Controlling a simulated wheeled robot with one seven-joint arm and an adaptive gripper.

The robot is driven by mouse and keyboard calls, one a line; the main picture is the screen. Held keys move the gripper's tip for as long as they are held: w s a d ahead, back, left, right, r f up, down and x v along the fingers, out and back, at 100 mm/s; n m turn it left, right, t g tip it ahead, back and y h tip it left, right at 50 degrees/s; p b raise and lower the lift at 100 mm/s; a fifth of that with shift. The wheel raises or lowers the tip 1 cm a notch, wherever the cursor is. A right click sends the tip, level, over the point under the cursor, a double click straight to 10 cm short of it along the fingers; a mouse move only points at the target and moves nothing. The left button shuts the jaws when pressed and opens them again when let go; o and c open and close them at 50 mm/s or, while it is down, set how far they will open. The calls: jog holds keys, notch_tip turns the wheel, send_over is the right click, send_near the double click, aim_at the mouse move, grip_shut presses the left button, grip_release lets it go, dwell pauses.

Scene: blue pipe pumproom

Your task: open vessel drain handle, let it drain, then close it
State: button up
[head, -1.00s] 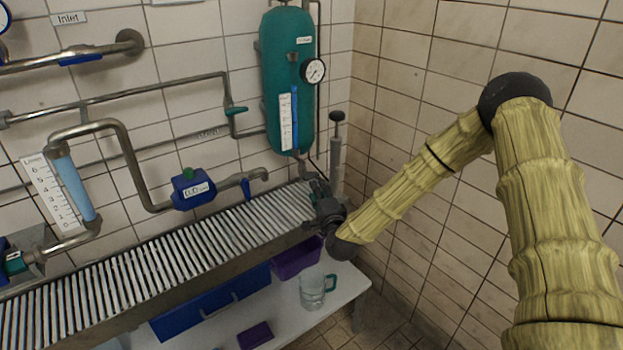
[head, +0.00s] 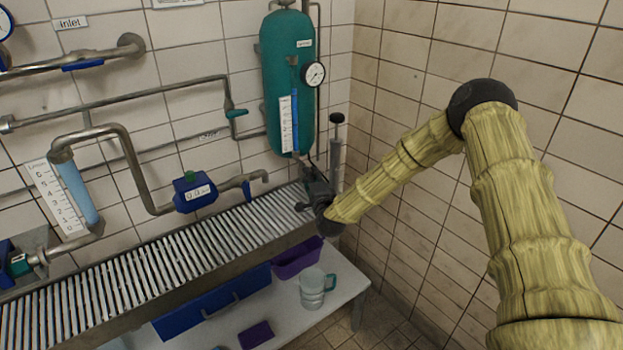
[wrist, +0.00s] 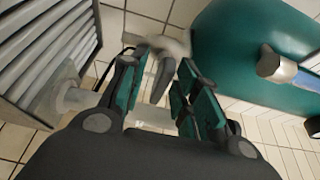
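The vessel (head: 287,60) is a tall teal tank on the back wall, with a gauge and a scaled sight tube (head: 294,110) showing blue. In the wrist view its teal body (wrist: 235,60) fills the upper right. My gripper (head: 308,197) is just below the vessel's bottom, above the grating's right end, and hides the drain there in the head view. In the wrist view my gripper (wrist: 162,92) has its teal fingers apart. A dark grey lever-like piece, likely the drain handle (wrist: 162,72), shows between them below a pale pipe (wrist: 168,43). Contact is unclear.
The slatted grating (head: 200,255) runs along the wall. Below it, a white shelf (head: 338,290) holds a clear jug (head: 313,290), a purple bin (head: 290,262) and a blue bin (head: 205,308). A grey upright cylinder (head: 336,155) and the right wall stand close to my gripper.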

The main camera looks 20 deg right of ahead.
grip_shut()
jog(key=shift+f+n+b, duration=0.15)
jog(key=shift+n+b, duration=0.15)
jog(key=shift+b, duration=0.2)
jog(key=n+t+b, duration=0.1)
jog(key=n+b, duration=0.1)
jog(key=shift+f+b, duration=0.1)
jog(key=shift+b, duration=0.2)
jog(key=n+b, duration=0.2)
jog(key=n+t+y+b, duration=0.1)
jog(key=n+b, duration=0.1)
jog(key=shift+n+t+b, duration=0.3)
jog(key=shift+n+b, duration=0.05)
jog(key=shift+n, duration=0.05)
jog(key=n+y+b, duration=0.1)
jog(key=n+b, duration=0.1)
jog(key=n, duration=0.1)
jog(key=n+t+y+b, duration=0.1)
jog(key=n+y+b, duration=0.1)
jog(key=n, duration=0.2)
jog(key=n+y+b, duration=0.1)
jog(key=n, duration=0.1)
jog(key=n+y+b, duration=0.1)
jog(key=n+y, duration=0.1)
jog(key=n, duration=0.1)
jog(key=n+y+b, duration=0.1)
jog(key=n, duration=0.2)
jog(key=shift+r+g+y+b, duration=0.25)
jog(key=shift+g+y+b, duration=0.05)
jog(key=shift+n, duration=0.4)
